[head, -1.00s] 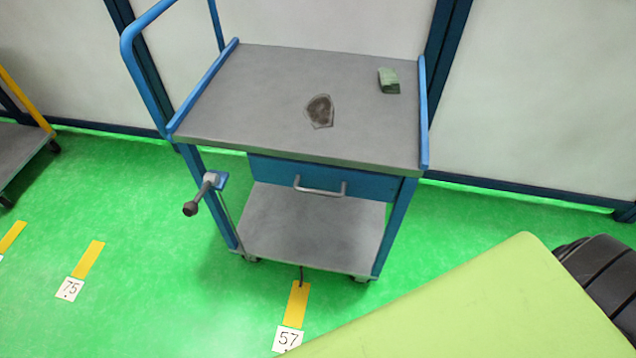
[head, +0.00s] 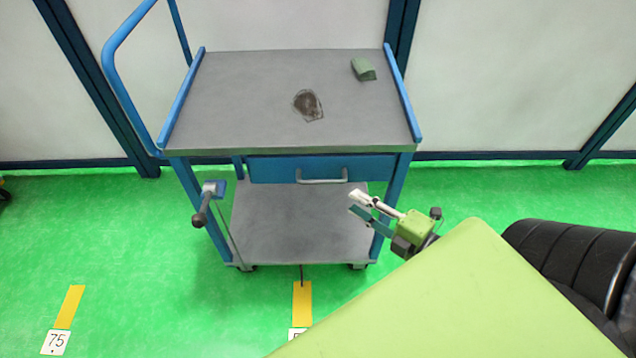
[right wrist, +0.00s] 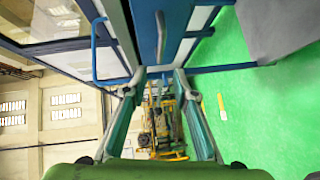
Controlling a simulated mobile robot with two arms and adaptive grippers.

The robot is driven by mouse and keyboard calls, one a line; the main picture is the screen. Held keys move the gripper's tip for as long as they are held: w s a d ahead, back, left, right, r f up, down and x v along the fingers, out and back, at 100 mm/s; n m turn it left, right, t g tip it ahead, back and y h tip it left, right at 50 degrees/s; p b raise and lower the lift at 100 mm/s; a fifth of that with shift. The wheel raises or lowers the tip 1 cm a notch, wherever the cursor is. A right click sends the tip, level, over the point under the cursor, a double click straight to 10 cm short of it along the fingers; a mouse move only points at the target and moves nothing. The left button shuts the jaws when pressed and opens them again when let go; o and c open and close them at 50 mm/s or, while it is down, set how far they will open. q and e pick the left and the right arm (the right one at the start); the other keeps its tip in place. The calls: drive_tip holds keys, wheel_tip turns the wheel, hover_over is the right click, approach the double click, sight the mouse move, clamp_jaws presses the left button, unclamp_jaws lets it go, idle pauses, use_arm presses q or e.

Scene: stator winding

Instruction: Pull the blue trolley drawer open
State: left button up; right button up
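The blue trolley drawer (head: 270,170) sits under the trolley's grey top in the head view. Its front looks flush with the frame, so it appears shut. A pale grey bar handle (head: 322,181) is on the drawer front. My right gripper (head: 356,204) is to the right of the handle and a little lower in the picture, apart from it. Its two fingers are spread with nothing between them. The fingers also show spread in the right wrist view (right wrist: 159,78), with a grey bar, likely the handle, beyond them. My left gripper is not in view.
The trolley top (head: 230,110) holds a green block (head: 363,69) and a dark patch-like piece (head: 308,104). A lever with a dark knob (head: 199,219) sticks out at the trolley's left leg. The lower shelf (head: 290,220) is bare. Green floor lies open on the left.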

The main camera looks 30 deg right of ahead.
sight(322, 182)
drive_tip(key=x, duration=1.3)
drive_tip(key=shift+f, duration=0.15)
clamp_jaws()
